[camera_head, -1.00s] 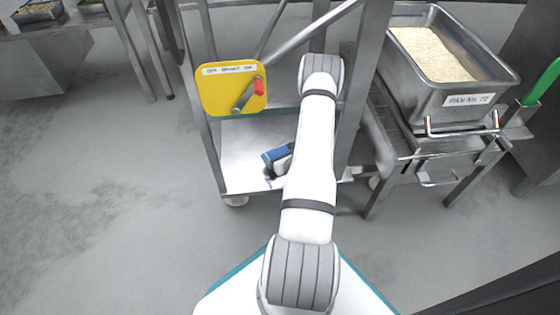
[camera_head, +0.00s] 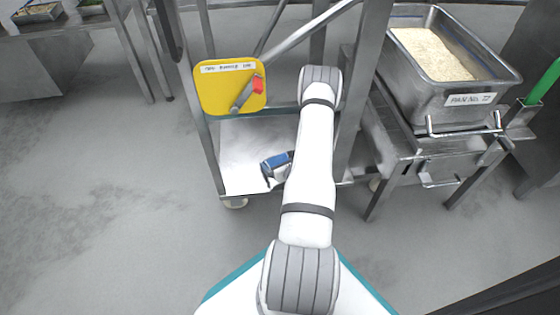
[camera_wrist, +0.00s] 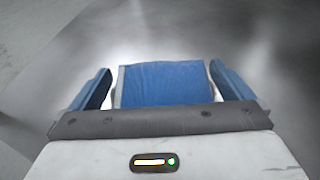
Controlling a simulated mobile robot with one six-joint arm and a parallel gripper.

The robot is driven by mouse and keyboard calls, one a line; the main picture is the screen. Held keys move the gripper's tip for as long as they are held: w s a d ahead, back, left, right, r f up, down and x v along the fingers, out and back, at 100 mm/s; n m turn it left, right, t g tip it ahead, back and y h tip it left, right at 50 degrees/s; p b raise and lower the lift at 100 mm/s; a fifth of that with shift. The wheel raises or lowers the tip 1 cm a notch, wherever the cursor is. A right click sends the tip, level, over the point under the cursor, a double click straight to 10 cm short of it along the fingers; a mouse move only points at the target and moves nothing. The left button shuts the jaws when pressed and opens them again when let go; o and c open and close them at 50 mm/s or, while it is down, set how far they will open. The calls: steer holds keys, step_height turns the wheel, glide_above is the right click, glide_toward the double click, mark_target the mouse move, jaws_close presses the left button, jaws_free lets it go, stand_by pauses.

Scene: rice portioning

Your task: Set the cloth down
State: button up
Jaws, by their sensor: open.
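A blue folded cloth (camera_wrist: 163,84) shows in the wrist view, between the two blue fingers of my gripper (camera_wrist: 165,90). The gripper is open, with a narrow gap visible on each side of the cloth. The cloth appears to lie on the pale metal lower shelf of a cart (camera_head: 240,165). In the head view the gripper (camera_head: 278,165) is over this shelf, partly hidden by my arm. I cannot tell the cloth from the blue fingers there.
Cart posts stand close around my arm. At the right, a steel pan of rice (camera_head: 470,95) rests on a stand. A table (camera_head: 60,35) stands at the back left. The floor at left is clear.

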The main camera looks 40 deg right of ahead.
steer(key=shift+s+r, duration=0.2)
steer(key=shift+r, duration=0.1)
steer(key=p+v, duration=0.5)
steer(key=v, duration=0.5)
steer(key=shift+s+r, duration=0.15)
steer(key=shift+s, duration=0.15)
steer(key=shift+s+a+r, duration=0.1)
steer(key=shift+s+a, duration=0.05)
steer(key=shift+s, duration=0.3)
